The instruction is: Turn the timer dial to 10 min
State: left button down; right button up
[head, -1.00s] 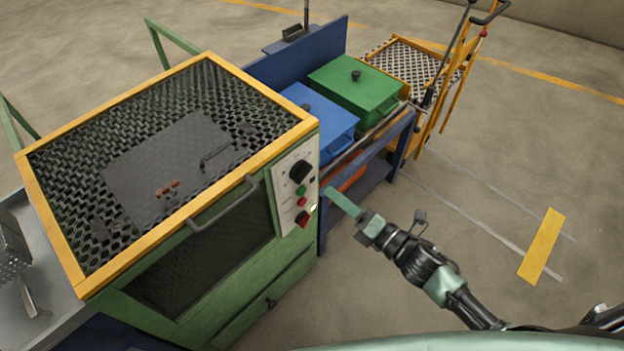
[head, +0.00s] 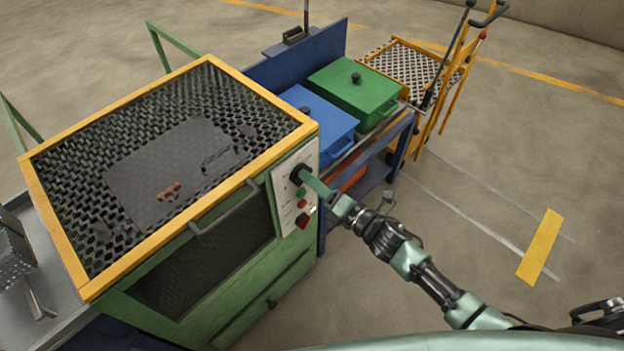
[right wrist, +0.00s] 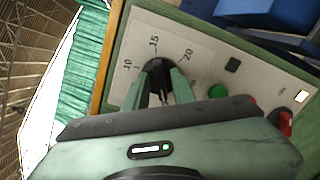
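The black timer dial (head: 298,174) is at the top of the pale control panel (head: 284,192) on the furnace's front. In the right wrist view the dial (right wrist: 158,68) has the printed marks 10, 15 and 20 around it. Its pointer cannot be made out. My right gripper (head: 306,178) reaches the dial. In the right wrist view its two fingers (right wrist: 160,78) are apart, one on each side of the dial. Whether they press on it is not clear. My left gripper is not in view.
Below the dial are a green button (head: 301,192) and a red switch (head: 302,220). The furnace door handle (head: 224,208) sticks out left of the panel. A blue box (head: 318,118) and a green box (head: 356,92) stand on the bench behind. The floor at right is mostly open.

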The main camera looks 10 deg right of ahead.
grip_shut()
jog(key=shift+m, duration=0.3)
jog(key=m+p, duration=0.1)
jog(key=m, duration=0.6)
jog(key=m+p, duration=0.1)
jog(key=m, duration=0.7)
jog(key=m+p, duration=0.1)
jog(key=m, duration=0.6)
jog(key=shift+s+a+f+m, duration=0.1)
jog(key=shift+f+m, duration=0.3)
jog(key=shift+m, duration=0.3)
jog(key=shift+o, duration=1.8)
grip_release()
